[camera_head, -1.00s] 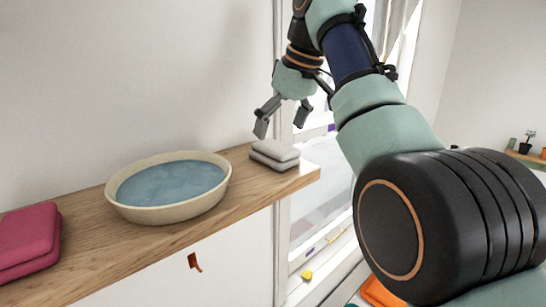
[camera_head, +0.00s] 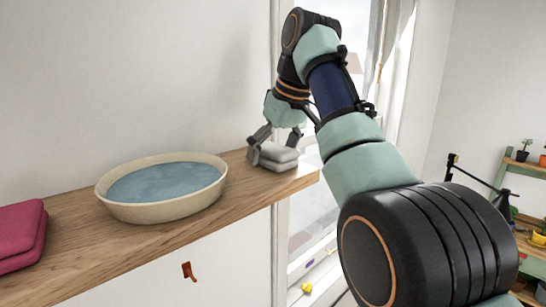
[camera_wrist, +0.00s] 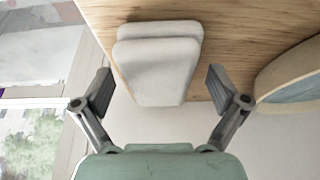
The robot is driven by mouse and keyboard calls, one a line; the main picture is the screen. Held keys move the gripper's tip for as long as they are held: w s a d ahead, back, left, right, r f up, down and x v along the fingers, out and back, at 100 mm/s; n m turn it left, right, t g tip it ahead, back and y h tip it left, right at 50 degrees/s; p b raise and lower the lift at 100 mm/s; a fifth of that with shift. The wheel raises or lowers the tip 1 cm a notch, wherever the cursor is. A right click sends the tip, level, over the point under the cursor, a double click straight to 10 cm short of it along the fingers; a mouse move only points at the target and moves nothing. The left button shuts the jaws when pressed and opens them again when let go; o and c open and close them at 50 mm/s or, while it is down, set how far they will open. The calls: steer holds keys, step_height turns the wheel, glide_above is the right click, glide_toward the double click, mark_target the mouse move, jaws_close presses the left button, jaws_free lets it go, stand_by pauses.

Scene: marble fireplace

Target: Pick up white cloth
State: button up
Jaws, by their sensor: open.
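The white cloth (camera_head: 275,155) lies folded in a small stack near the right end of the wooden shelf (camera_head: 120,245). In the wrist view the cloth (camera_wrist: 157,68) sits ahead of and between the two fingers. My gripper (camera_head: 273,150) is down at the cloth in the head view, with one finger at its left side and the other behind it. The wrist view shows my gripper (camera_wrist: 158,85) open, with a gap between each fingertip and the cloth. Nothing is held.
A cream bowl of blue water (camera_head: 163,211) stands left of the cloth; its rim (camera_wrist: 285,72) shows right of the fingers in the wrist view. A folded pink cloth (camera_head: 20,235) lies at the far left. The shelf's right end is close to the white cloth, beside a window.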

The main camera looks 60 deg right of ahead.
mark_target(273, 147)
steer(key=c, duration=1.2)
step_height(273, 147, up, 11)
steer(key=p, duration=1)
steer(key=shift+f, duration=0.2)
